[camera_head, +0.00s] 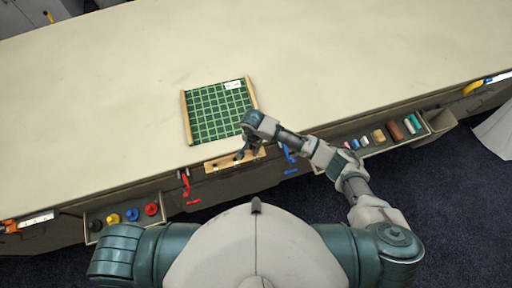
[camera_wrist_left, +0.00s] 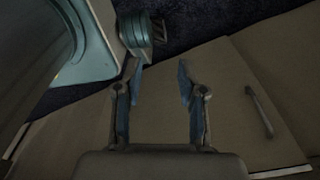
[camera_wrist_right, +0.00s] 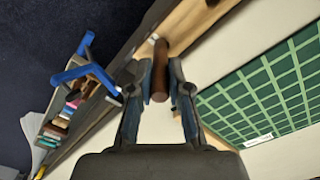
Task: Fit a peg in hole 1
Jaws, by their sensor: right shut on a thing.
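My right gripper (camera_head: 243,153) is over the wooden strip with holes (camera_head: 222,165) at the table's front edge. In the right wrist view my right gripper (camera_wrist_right: 160,88) is shut on a dark brown round peg (camera_wrist_right: 160,70). The peg's far end reaches over the wooden strip (camera_wrist_right: 196,26), where a dark hole shows near the top edge. I cannot tell whether the peg touches the strip or which hole is hole 1. My left gripper (camera_wrist_left: 160,72) is open and empty in the left wrist view; it is out of the head view.
A green gridded board (camera_head: 215,112) lies behind the strip. A tray of coloured pegs (camera_head: 375,142) hangs at the front right. A tray with round knobs (camera_head: 125,215) is at the left. Red (camera_head: 186,185) and blue (camera_head: 289,155) clamps flank the strip. The tabletop behind is clear.

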